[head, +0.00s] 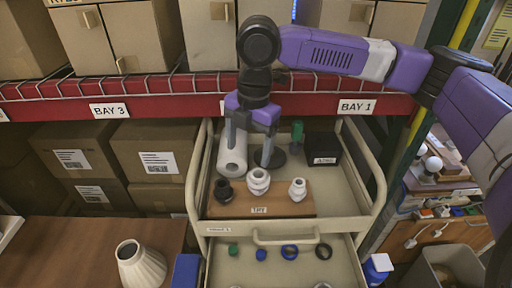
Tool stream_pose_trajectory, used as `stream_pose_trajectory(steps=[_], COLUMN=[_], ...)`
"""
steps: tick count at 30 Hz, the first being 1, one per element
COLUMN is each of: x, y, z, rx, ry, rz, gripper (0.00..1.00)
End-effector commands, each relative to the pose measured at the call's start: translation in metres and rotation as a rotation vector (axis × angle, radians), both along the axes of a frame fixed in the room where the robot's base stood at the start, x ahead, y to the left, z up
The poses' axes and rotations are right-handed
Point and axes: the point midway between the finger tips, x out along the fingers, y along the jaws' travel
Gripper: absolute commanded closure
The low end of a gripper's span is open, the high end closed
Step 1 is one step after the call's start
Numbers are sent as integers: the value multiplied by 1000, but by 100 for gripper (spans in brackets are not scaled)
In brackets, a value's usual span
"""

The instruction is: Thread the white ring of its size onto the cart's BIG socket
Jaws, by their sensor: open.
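The cart (375,190) stands in the middle of the head view. On its upper tray a wooden board (285,207) holds three sockets: a black one (224,191) on the left, a white one (258,182) in the middle that looks widest, and a white one (298,190) on the right. In the open drawer below, a pale ring-like piece (322,286) is cut off by the bottom edge; its size cannot be told. My gripper (248,150) is open and empty, fingers down, in front of the tray's back part and above the middle socket in the picture.
The drawer also holds a green piece (233,249), a blue piece (261,255), a blue ring (289,251) and a black ring (323,251). A white roll (232,158), a green bottle (297,131) and a black box (323,148) stand behind the sockets. A cream lampshade (141,264) stands left.

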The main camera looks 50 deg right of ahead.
Motion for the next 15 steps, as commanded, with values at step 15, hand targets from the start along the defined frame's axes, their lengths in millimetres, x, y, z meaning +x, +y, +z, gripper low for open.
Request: stream_pose_trajectory(steps=[15], x=[-23], y=[-7], z=[-33], rx=[-32], ry=[96], rz=[107], gripper=[22])
